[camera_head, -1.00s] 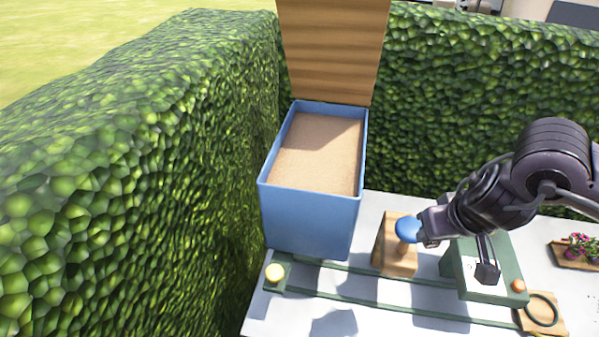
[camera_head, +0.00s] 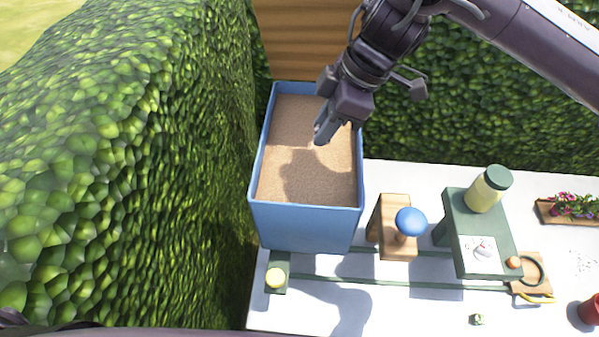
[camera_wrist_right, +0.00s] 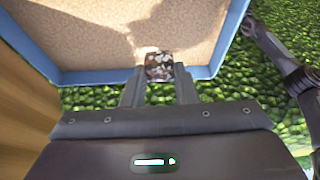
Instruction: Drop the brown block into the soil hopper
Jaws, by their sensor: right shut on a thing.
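The soil hopper (camera_head: 305,225) is a blue open box filled with light brown soil. My right gripper (camera_head: 318,138) is over its right half in the head view, pointing down at the soil. In the right wrist view, my right gripper (camera_wrist_right: 160,88) is shut on a small mottled brown block (camera_wrist_right: 158,66). Soil and the blue rim (camera_wrist_right: 95,76) show beyond the block. I cannot tell the exact height of the block above the soil. In the head view the block is mostly hidden by the fingers. My left gripper is not in view.
A wooden lid (camera_head: 300,40) stands up behind the hopper. To the right are a wooden stand with a blue knob (camera_head: 411,221), a green device (camera_head: 462,235) with a jar (camera_head: 490,188), and a flower tray (camera_head: 570,208). Hedge (camera_head: 130,190) borders the left and back.

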